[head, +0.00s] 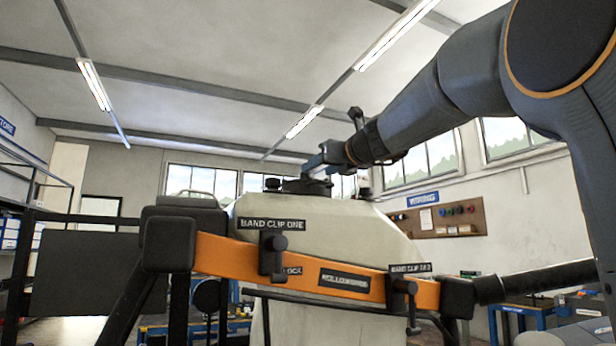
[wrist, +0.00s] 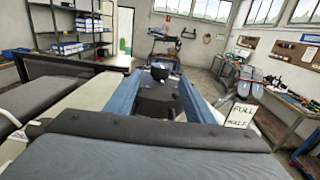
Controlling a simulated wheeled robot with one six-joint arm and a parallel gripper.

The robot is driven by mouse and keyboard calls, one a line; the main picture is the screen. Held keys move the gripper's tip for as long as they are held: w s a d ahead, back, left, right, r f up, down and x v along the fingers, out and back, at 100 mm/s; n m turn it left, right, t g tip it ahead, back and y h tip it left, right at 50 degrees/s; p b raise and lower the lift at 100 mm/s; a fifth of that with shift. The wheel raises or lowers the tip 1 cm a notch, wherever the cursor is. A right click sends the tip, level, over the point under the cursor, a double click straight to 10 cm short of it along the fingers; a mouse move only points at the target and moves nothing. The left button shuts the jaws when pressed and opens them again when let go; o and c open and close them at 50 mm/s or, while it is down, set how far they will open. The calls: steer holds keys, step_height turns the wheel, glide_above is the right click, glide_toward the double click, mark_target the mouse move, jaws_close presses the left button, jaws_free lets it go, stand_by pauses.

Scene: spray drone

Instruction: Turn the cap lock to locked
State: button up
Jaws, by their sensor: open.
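The cream tank (head: 330,222) of the drone carries a dark cap (head: 305,187) on its top. A small black knob (head: 272,184) stands left of the cap; it also seems to show in the wrist view (wrist: 160,71).
An orange bar (head: 225,255) with black clips (head: 272,255) crosses the tank's front; a label there ending in "LOCK" is partly hidden. A FULL/HALF sign (wrist: 240,115) stands right of my gripper. Black frame arms extend to both sides.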

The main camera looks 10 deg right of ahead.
mark_target(310, 174)
steer(key=p+x, duration=0.1)
steer(key=x, duration=0.5)
steer(key=shift+w, duration=0.35)
steer(key=c, duration=1.1)
